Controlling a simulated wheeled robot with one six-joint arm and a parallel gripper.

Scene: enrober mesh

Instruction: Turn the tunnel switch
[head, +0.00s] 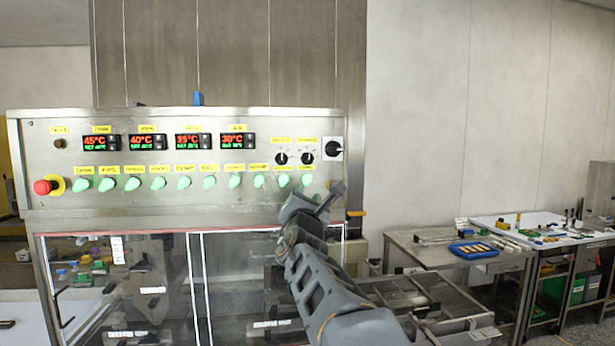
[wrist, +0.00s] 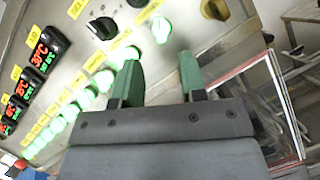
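A steel control panel (head: 230,205) carries a row of lit green switches under yellow labels. The labels are too small to read, so I cannot tell which switch is the tunnel one. A lit green switch (wrist: 161,29) is beyond the fingertips, and the rest of the green row (wrist: 85,98) runs down to the left.
A red emergency button (head: 43,187) is at the left. Glass panes lie below the panel. A steel table (head: 440,255) with a blue tray (head: 474,250) stands right.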

